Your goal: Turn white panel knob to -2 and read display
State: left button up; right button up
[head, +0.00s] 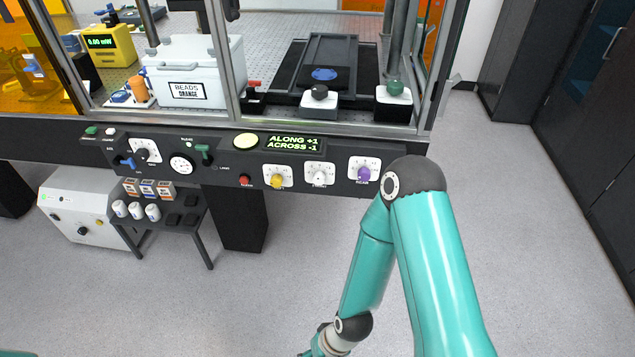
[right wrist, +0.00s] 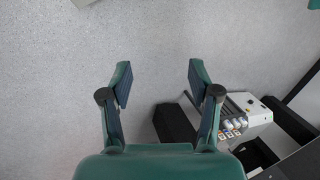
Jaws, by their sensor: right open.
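The white panel knob (head: 320,179) sits on a white dial plate on the dark front panel, between a yellow knob (head: 277,181) and a purple knob (head: 363,174). Its pointer setting is too small to read. The green-lit display (head: 289,142) above it reads "ALONG +1" and "ACROSS -1". My right gripper (right wrist: 158,85) is open and empty over bare floor in the right wrist view, well away from the knob. In the head view its arm hangs down at the right, and the gripper is mostly cut off at the bottom edge. My left gripper is not in view.
A red button (head: 244,180) is left of the yellow knob. A dark stand (head: 180,222) with white cylinders and a white cabinet (head: 80,208) stand below left. A white box (head: 196,72) labelled "BEADS ORANGE" is on the bench. Floor before the panel is clear.

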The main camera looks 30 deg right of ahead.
jog(key=w+d+m+t+h, duration=0.1)
jog(key=w+d+m+t, duration=0.1)
jog(key=w+m, duration=0.25)
jog(key=m+t+h+b, duration=1.2)
jog(key=m+h+b, duration=0.1)
jog(key=m+b, duration=1.3)
send_near(318, 182)
jog(key=x, duration=0.9)
jog(key=shift+w+d+r+p, duration=0.1)
jog(key=shift+w+d+p, duration=0.05)
jog(key=shift+w+p, duration=0.15)
